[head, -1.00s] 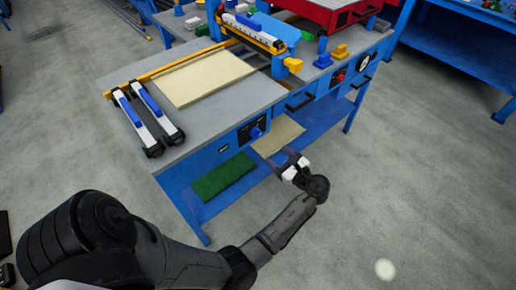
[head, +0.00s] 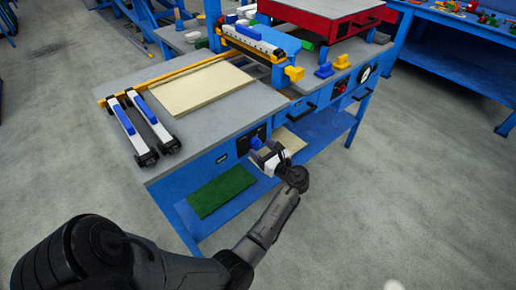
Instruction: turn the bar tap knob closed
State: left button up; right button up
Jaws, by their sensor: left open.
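A small blue knob (head: 256,143) sits on a black panel (head: 243,144) on the front face of the blue bench, in the head view; I take it for the bar tap knob. My left gripper (head: 262,151) is open right in front of this knob, with its fingers pointing at the panel. The gripper partly covers the knob and panel, so I cannot tell whether the fingers touch it or straddle it. The knob's turn angle is too small to read. My right gripper is not in view.
The grey bench top (head: 235,115) carries a beige board (head: 200,86) and two white-and-blue bars (head: 143,122). A green board (head: 221,191) lies on the lower shelf. A red knob (head: 340,86) and a black drawer handle (head: 301,112) are further right. Floor right is clear.

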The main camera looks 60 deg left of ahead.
aim_at(256, 144)
pick_arm(q)
jog(key=shift+s+a, duration=0.25)
jog(key=shift+a, duration=1)
jog(key=shift+c, duration=0.2)
jog(key=c, duration=0.9)
